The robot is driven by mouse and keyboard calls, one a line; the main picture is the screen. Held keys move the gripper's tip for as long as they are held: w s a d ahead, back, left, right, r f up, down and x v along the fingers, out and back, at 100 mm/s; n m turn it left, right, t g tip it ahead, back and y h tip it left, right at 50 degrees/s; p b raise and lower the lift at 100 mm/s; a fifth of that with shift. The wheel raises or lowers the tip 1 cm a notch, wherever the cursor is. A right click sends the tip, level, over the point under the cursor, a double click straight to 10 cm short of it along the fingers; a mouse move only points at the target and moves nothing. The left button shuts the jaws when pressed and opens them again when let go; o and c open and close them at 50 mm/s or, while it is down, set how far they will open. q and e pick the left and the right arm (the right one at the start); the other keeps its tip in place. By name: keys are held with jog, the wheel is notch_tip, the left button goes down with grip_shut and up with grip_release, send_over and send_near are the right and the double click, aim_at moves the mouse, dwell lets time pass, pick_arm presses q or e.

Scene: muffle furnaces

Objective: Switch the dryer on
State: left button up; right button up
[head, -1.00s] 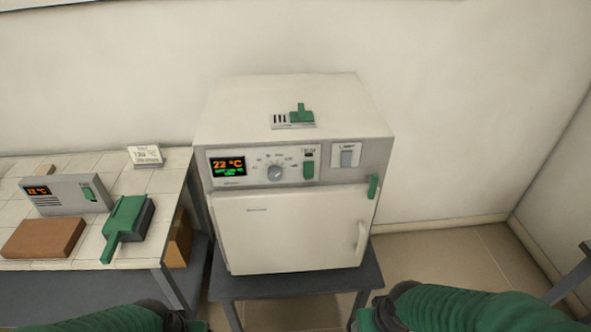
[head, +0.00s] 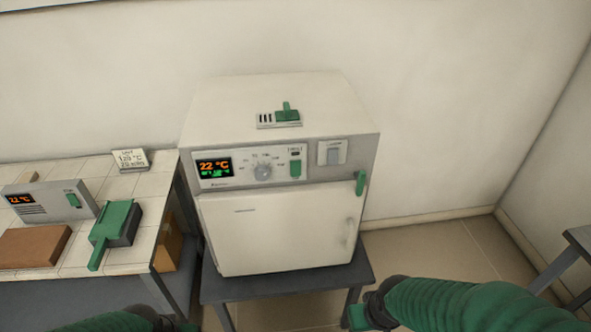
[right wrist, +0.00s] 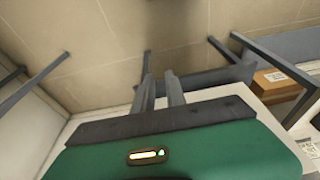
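The dryer (head: 285,225) is a white box on a grey stand in the middle of the head view. Its door is shut. Its lit display (head: 213,167) reads 22 °C, with a smaller green line below. Right of it are a round dial (head: 263,170), a green switch (head: 295,169) and a grey rocker switch (head: 333,154). My right gripper (right wrist: 161,90) shows two separated grey fingers in the right wrist view, with nothing between them. In the head view it is low, right of the dryer's stand. My left gripper is mostly cut off at the bottom edge; its fingers are hidden.
A green latch (head: 361,183) is at the door's upper right, and a vent with a green slider (head: 287,114) is on top.

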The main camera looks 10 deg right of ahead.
grip_shut()
dwell(0.8)
dwell(0.4)
